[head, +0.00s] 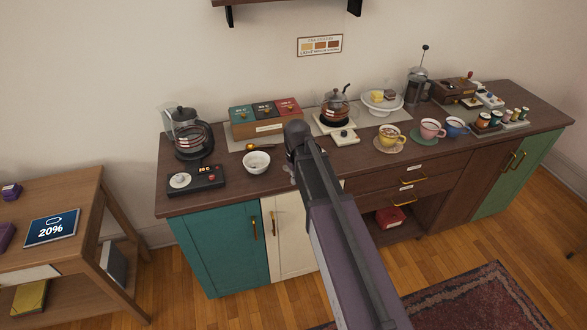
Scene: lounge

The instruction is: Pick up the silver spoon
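I cannot clearly make out a silver spoon. A small pale grey shape (292,171) shows on the counter just left of my arm, right of the white bowl (256,165). It may be part of the spoon or of my gripper; I cannot tell which. My arm reaches from the bottom of the head view up over the middle of the wooden counter (223,192). My gripper itself is hidden behind the arm, so its fingers and anything in them do not show.
A glass coffee maker (187,130) and a black device (196,181) stand at left. A box of coloured packets (265,121) and a glass kettle (335,108) stand behind. Yellow (392,137), pink (430,129) and blue (454,127) cups stand right. A side table (75,190) is at far left.

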